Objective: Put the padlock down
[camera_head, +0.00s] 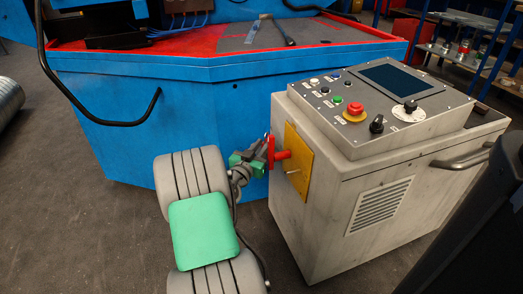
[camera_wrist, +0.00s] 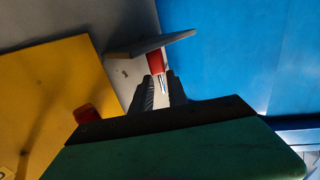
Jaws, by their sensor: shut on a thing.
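My gripper (camera_head: 262,152) is beside the yellow plate (camera_head: 297,160) on the left side of the grey console. In the wrist view my gripper's two dark fingers (camera_wrist: 162,90) are close together, with a red piece and a thin silvery part at their tips. I take this to be the padlock (camera_wrist: 155,62); its far end is partly hidden behind a grey flat piece. In the head view a red shape (camera_head: 271,153) shows at the fingers. I cannot tell whether the padlock touches anything else. A red knob (camera_wrist: 86,113) sticks out from the yellow plate.
The grey console (camera_head: 375,195) carries buttons, a red emergency stop (camera_head: 355,112) and a screen. A blue machine (camera_head: 130,120) with a red-edged top stands close behind my gripper. A dark hooked tool (camera_head: 283,30) lies on it.

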